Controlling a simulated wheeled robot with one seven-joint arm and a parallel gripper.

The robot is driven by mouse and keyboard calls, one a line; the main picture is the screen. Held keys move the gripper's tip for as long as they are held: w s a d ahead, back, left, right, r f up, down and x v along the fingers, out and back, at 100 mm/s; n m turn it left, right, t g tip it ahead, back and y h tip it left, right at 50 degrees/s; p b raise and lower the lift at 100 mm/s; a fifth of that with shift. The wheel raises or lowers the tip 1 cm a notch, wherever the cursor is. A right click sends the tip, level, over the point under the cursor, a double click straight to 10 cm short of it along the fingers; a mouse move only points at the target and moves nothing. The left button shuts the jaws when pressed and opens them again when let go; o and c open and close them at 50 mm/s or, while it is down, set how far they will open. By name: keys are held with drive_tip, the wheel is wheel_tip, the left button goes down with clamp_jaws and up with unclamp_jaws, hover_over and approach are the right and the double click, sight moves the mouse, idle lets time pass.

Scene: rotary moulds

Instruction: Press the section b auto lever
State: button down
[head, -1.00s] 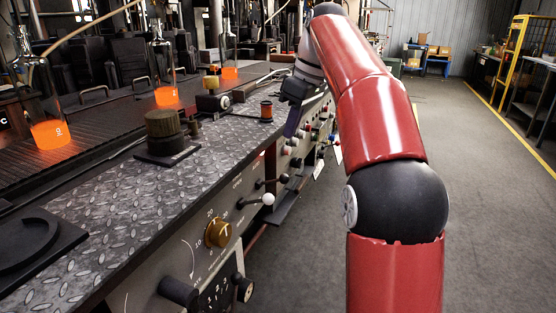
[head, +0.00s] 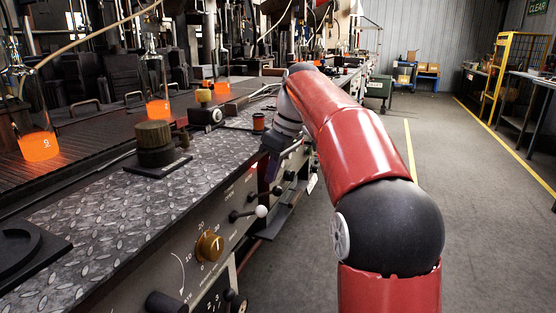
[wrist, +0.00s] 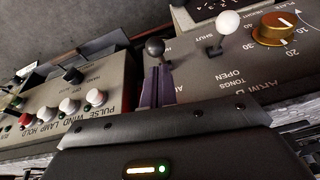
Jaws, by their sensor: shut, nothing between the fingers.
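My gripper (wrist: 157,72) shows in the wrist view as two purple fingers held together, with nothing between them. A dark ball-ended lever (wrist: 155,47) stands just beyond the fingertips; I cannot tell whether they touch. A white ball-ended lever (wrist: 228,22) is to its right, near the words SHUT, OPEN and TONGS. In the head view my gripper (head: 271,165) points down along the machine's front panel. The white-ball lever (head: 261,211) and a dark lever (head: 277,190) lie below it. No label reading section b or auto is legible, so I cannot tell which lever is that one.
A brass dial knob (head: 209,245) is on the near panel. A control box with several white buttons (wrist: 96,97) lies left of the fingers in the wrist view. Orange-glowing glass bottles (head: 38,146) stand on the machine top. The floor (head: 470,220) to the right is open.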

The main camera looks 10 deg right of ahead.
sight(280, 187)
drive_tip(key=shift+w+a+f, duration=0.1)
drive_tip(key=shift+a+f, duration=0.05)
drive_tip(key=shift+f, duration=0.35)
drive_tip(key=shift+f+y+b, duration=0.2)
drive_tip(key=shift+y+b, duration=0.1)
drive_tip(key=shift+b, duration=0.3)
drive_tip(key=shift+s+d+f+t+b, duration=0.15)
drive_tip(key=shift+s+d+t+b, duration=0.15)
drive_tip(key=shift+b, duration=0.25)
drive_tip(key=shift+f, duration=0.1)
drive_tip(key=f+y+b, duration=0.1)
drive_tip(key=b, duration=0.1)
drive_tip(key=d+f+t+y+b, duration=0.1)
drive_tip(key=b, duration=0.1)
drive_tip(key=shift+s+t+b, duration=0.3)
drive_tip(key=shift+b, duration=0.1)
drive_tip(key=shift+s+d+f+t+y+b, duration=0.15)
drive_tip(key=shift+d+f+t+y+b, duration=0.2)
drive_tip(key=shift+f+b, duration=0.55)
drive_tip(key=shift+s+d+f+t+y+b, duration=0.15)
drive_tip(key=shift+f+y+b, duration=0.25)
drive_tip(key=shift+b, duration=1)
drive_tip(key=shift+s+d+f+t+y+b, duration=0.2)
drive_tip(key=shift+f+y+b, duration=0.35)
drive_tip(key=shift+b, duration=0.6)
